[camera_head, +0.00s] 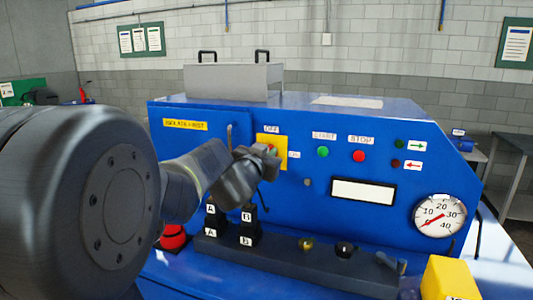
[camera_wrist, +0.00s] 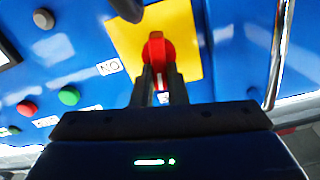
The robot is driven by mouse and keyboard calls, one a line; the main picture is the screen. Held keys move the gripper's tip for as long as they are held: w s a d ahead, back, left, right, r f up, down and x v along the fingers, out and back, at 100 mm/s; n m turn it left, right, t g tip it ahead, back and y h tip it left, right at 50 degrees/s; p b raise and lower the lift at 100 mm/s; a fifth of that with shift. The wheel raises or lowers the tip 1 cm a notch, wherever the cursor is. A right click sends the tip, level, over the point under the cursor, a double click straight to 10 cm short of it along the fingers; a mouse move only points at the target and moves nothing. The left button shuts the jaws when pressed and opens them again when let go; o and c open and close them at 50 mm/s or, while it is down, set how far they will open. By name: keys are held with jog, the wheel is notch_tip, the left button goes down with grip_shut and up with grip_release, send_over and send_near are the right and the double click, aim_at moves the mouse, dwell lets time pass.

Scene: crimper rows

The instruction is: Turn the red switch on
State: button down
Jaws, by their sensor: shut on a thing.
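The red switch (camera_wrist: 158,48) sits on a yellow plate (camera_wrist: 187,35) on the blue panel. In the wrist view my gripper (camera_wrist: 160,77) has its two fingers closed on either side of the switch handle. A white mark on the handle lies between the fingers, towards a label mostly hidden by my gripper. The ON label (camera_wrist: 109,67) is upside down at the left of the plate there. In the head view my gripper (camera_head: 270,151) covers most of the switch, below the OFF label (camera_head: 271,129) on the yellow plate (camera_head: 283,146).
A green START button (camera_head: 323,152) and a red STOP button (camera_head: 359,156) are to the right. A metal door handle (camera_wrist: 279,55) stands out beside the plate. Black A and B blocks (camera_head: 248,236) and a ledge with knobs lie below. A gauge (camera_head: 438,216) is at far right.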

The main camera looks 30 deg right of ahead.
jog(key=shift+s+d+f+m+b, duration=0.2)
jog(key=shift+m+b, duration=0.45)
jog(key=shift+m, duration=1.9)
jog(key=shift+s+d+f+m+b, duration=0.1)
jog(key=shift+f+m+b, duration=0.4)
jog(key=shift+m, duration=2.1)
jog(key=shift+s+d+f+m+b, duration=0.15)
jog(key=shift+m+b, duration=0.65)
jog(key=shift+m, duration=1.75)
jog(key=shift+a, duration=0.1)
jog(key=c, duration=1.4)
grip_release()
jog(key=shift+r, duration=0.1)
jog(key=shift+c, duration=0.2)
